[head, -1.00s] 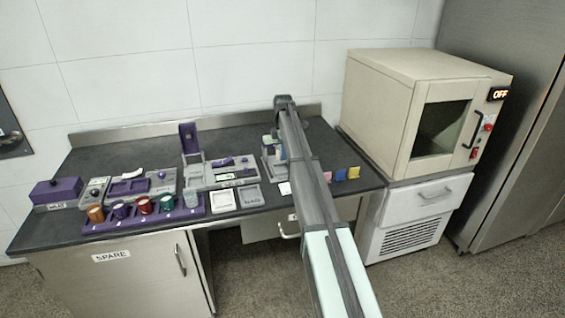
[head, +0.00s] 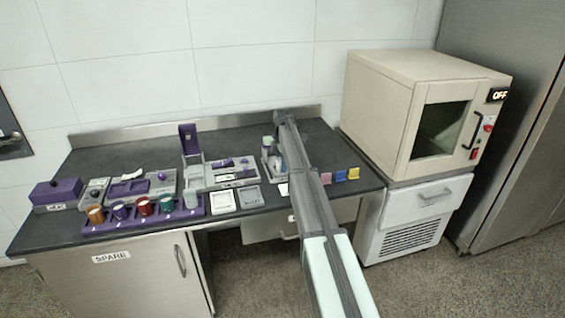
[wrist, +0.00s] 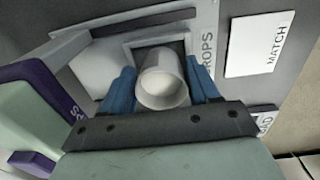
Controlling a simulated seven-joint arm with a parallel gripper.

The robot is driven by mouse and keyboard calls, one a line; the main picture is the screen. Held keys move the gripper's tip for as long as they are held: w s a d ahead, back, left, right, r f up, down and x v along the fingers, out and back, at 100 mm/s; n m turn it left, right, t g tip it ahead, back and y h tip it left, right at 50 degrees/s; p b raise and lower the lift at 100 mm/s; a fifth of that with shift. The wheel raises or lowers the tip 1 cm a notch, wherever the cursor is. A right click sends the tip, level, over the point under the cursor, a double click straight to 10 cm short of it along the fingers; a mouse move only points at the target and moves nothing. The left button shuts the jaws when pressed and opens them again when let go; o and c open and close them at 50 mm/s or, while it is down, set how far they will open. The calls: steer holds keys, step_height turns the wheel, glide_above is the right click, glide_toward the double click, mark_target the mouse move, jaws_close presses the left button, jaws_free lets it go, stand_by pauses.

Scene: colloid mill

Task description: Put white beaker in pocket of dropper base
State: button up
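The white beaker (wrist: 164,90) is between the two blue fingers of my gripper (wrist: 160,68) in the wrist view, its open mouth towards the camera. The fingers close on both its sides. Beyond it is the square recessed pocket (wrist: 150,42) of the light grey dropper base (wrist: 92,66), beside the lettering "DROPS". The beaker overlaps the pocket in this view; I cannot tell whether its bottom is inside or just above. In the head view the dropper base (head: 266,168) shows partly behind my arm, which hides the gripper and beaker.
A green and purple object (wrist: 38,115) stands close at the left in the wrist view. A white "MATCH" card (wrist: 260,43) lies to the right. In the head view, a purple rack of coloured cups (head: 143,213) is left, and small coloured blocks (head: 340,175) are right of my arm.

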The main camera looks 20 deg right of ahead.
steer(key=o, duration=0.3)
step_height(320, 180, up, 12)
steer(key=shift+s+r, duration=0.15)
stand_by(0.6)
